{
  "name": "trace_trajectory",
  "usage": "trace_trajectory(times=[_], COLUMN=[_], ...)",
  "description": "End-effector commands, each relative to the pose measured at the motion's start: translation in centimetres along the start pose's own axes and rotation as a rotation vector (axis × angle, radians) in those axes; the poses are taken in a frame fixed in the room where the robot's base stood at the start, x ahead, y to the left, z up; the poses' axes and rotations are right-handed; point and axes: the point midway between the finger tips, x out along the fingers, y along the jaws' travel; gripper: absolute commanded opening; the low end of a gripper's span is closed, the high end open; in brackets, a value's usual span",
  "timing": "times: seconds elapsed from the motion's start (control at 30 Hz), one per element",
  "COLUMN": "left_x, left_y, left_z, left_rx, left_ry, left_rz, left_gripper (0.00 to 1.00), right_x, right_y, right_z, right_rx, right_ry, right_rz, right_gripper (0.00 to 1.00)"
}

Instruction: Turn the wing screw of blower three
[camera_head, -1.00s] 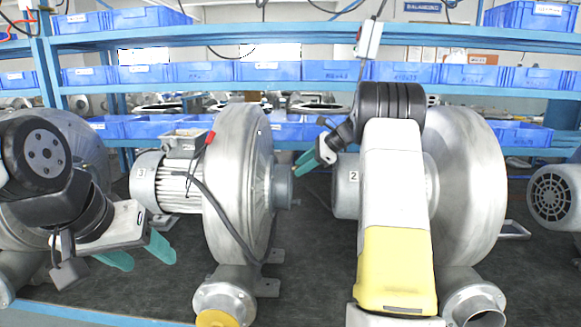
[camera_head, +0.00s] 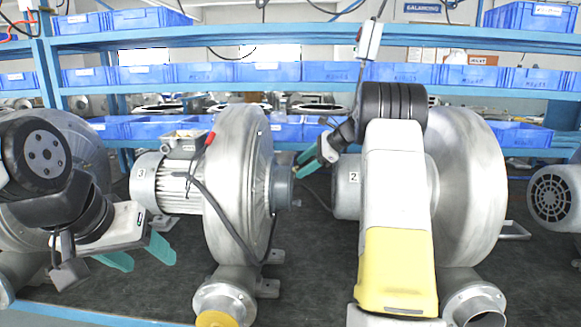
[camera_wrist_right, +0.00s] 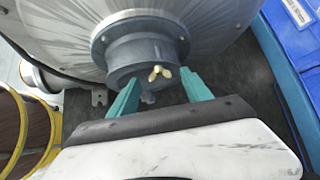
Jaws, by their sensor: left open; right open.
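Blower three (camera_head: 238,185) is a grey metal blower with a motor (camera_head: 168,183) labelled 3 at its left. Its round grey hub (camera_head: 282,186) faces right. The brass wing screw (camera_wrist_right: 161,73) sits on the rim of the hub in the right wrist view, between the fingertips but ahead of them. My right gripper (camera_head: 306,164), with green fingers, is at the hub's upper right; it also shows in the right wrist view (camera_wrist_right: 160,92), open and with nothing between its fingers. My left gripper (camera_head: 140,255) is open and empty at the lower left, apart from blower three.
Blower two (camera_head: 465,190) stands right of centre, partly behind my right arm. Another blower (camera_head: 556,195) is at the far right, and one is behind my left arm. Blue bins (camera_head: 205,72) fill the shelves behind. A black cable (camera_head: 222,212) hangs across blower three.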

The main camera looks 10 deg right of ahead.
Motion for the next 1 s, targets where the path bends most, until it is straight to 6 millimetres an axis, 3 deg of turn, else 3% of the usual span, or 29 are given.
trace_trajectory(times=[0.2,0.4,0.83,1.0], left_x=[0.0,0.0,0.0,0.0], left_y=[0.0,0.0,0.0,0.0], left_z=[0.0,0.0,0.0,0.0], left_rx=[0.0,0.0,0.0,0.0], left_ry=[0.0,0.0,0.0,0.0], left_rz=[0.0,0.0,0.0,0.0], left_gripper=[0.57,0.57,0.57,0.57], right_x=[-3.9,-6.4,-7.1,-8.5], right_y=[-0.1,-0.1,0.1,2.2], right_z=[-0.1,0.0,0.2,2.9], right_rx=[0.0,-0.001,-0.006,-0.117], right_ry=[0.001,0.0,0.001,0.031], right_rz=[-0.004,-0.003,-0.001,0.013], right_gripper=[0.57,0.57,0.57,0.57])
